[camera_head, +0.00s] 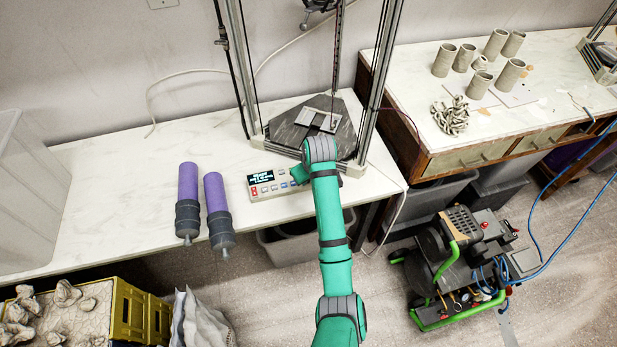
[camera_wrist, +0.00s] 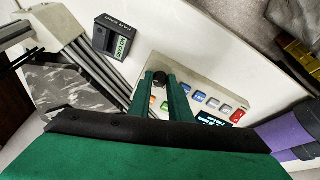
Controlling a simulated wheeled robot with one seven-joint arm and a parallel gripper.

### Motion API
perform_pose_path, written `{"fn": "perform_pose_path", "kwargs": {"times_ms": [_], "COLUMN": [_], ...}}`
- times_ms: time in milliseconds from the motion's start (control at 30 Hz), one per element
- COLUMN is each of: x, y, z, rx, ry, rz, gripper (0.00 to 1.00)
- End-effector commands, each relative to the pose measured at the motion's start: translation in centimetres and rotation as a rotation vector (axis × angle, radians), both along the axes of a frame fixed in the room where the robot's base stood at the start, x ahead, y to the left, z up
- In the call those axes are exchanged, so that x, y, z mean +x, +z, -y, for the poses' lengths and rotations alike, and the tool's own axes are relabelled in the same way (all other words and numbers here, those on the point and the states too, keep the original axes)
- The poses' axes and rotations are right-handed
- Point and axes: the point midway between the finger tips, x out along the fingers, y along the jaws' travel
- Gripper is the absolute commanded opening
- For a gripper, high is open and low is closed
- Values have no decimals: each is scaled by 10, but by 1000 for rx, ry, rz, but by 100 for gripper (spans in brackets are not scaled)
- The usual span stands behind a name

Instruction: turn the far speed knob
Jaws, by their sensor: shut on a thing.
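The control box (camera_head: 268,197) is a pale unit with a lit display and coloured buttons. It lies on the white table at the foot of the frame printer. In the wrist view the control box (camera_wrist: 214,84) shows a row of blue, white, orange and red buttons. My gripper (camera_wrist: 160,82) is at the box's end away from the display, its green fingers on either side of a small black knob (camera_wrist: 159,78), shut on it. The fingers hide part of the knob and its surroundings. In the head view my gripper (camera_head: 300,174) covers the box's right end, hiding the knob.
The printer's dark plate (camera_head: 290,133) and metal posts stand close behind the box. Two purple cylinders (camera_head: 188,190) with dark ends lie to its left. A small black labelled box (camera_wrist: 114,36) sits nearby in the wrist view. Bare white tabletop (camera_head: 120,200) lies farther left.

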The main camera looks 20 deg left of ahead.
Motion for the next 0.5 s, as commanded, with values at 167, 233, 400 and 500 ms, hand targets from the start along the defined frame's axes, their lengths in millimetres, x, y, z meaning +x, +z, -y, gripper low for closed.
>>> {"fn": "perform_pose_path", "kwargs": {"times_ms": [167,233,400,500], "x": [1,1,1,1], "y": [2,2,1,1], "z": [-1,-1,-1,0], "rx": [3,2,1,2], "ry": [1,2,2,1], "rz": [5,5,4,3], "gripper": [0,0,36,36]}}
